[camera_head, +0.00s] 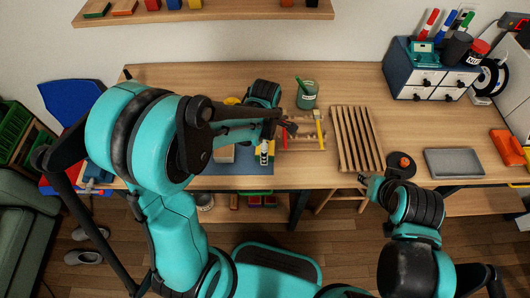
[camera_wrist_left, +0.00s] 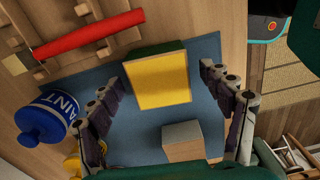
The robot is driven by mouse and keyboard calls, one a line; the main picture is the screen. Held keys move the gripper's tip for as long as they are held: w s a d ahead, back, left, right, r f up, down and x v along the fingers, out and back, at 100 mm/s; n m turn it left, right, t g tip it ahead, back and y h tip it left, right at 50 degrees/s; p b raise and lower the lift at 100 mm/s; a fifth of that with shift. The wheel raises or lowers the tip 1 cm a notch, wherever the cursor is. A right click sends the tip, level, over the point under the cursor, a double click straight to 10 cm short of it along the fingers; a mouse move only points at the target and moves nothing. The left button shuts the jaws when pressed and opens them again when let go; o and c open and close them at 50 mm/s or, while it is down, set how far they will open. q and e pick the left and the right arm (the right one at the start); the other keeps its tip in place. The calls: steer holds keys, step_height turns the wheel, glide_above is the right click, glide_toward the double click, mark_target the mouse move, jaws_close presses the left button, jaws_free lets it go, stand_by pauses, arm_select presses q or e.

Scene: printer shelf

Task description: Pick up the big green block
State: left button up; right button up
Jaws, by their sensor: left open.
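In the left wrist view a block with a broad yellow face (camera_wrist_left: 163,82) and a green side (camera_wrist_left: 158,48) sits on a blue mat (camera_wrist_left: 213,95). My left gripper (camera_wrist_left: 163,76) is open, with one finger on each side of this block and a gap at both sides. In the head view the left gripper (camera_head: 284,127) hangs over the mat area, and the arm hides much of what lies below. My right gripper (camera_head: 366,181) is near the table's front edge; its jaws are too small to read.
A grey and wooden block (camera_wrist_left: 184,143) and a blue-white paint bottle (camera_wrist_left: 48,115) stand near the block. A wooden slatted rack (camera_head: 356,138), glass jar (camera_head: 307,96), drawer box (camera_head: 427,75) and grey tray (camera_head: 454,163) are to the right.

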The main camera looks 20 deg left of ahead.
arm_select(q)
steer(key=shift+f, duration=0.4)
steer(key=shift+r, duration=0.1)
steer(key=c, duration=1.3)
steer(key=shift+r, duration=0.1)
